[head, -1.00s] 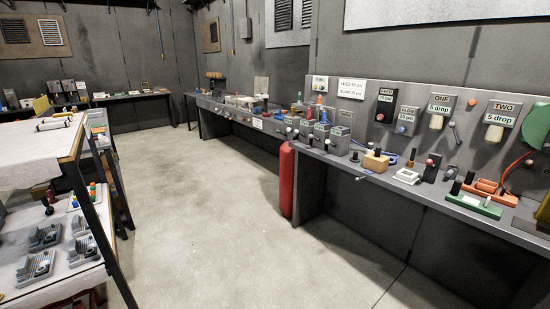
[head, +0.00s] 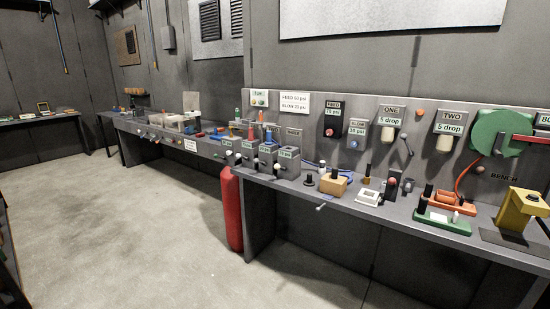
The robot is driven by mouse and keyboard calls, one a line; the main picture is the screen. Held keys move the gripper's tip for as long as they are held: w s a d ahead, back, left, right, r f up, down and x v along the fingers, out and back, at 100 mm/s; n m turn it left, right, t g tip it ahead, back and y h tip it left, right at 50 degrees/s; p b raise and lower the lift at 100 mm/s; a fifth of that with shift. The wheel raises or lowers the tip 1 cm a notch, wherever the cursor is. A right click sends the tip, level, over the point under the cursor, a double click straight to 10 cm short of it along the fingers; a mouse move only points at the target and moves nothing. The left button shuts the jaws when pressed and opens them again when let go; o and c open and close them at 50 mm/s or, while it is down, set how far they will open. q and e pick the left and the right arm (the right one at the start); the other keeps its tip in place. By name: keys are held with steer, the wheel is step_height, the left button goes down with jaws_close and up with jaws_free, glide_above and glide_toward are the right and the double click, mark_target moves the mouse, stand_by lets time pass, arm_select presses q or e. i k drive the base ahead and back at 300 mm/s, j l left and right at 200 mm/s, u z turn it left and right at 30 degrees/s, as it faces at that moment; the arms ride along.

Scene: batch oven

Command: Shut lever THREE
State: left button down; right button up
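Wall plates marked ONE (head: 391,111) and TWO (head: 452,116) are legible, each reading "5 drop". A small grey lever (head: 407,145) stands on the wall panel between them. Several grey boxes (head: 287,163) with small green-white labels stand in a row on the bench; their labels are too small to read. Neither of my grippers is in view.
A long grey bench (head: 360,207) runs along the wall. A red cylinder (head: 231,210) stands on the floor beside it. A yellow fixture (head: 520,208), a green base (head: 442,222) and a tan block (head: 334,184) stand on the bench. The concrete floor (head: 130,220) at left is clear.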

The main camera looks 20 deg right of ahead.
mark_target(277, 166)
steer(key=i+j+z, duration=0.15)
steer(key=i+z, duration=0.25)
steer(key=i, duration=0.2)
steer(key=i+j+z, duration=0.4)
steer(key=i, duration=0.2)
steer(key=i+j+z, duration=0.4)
steer(key=i+j, duration=0.1)
steer(key=i, duration=0.05)
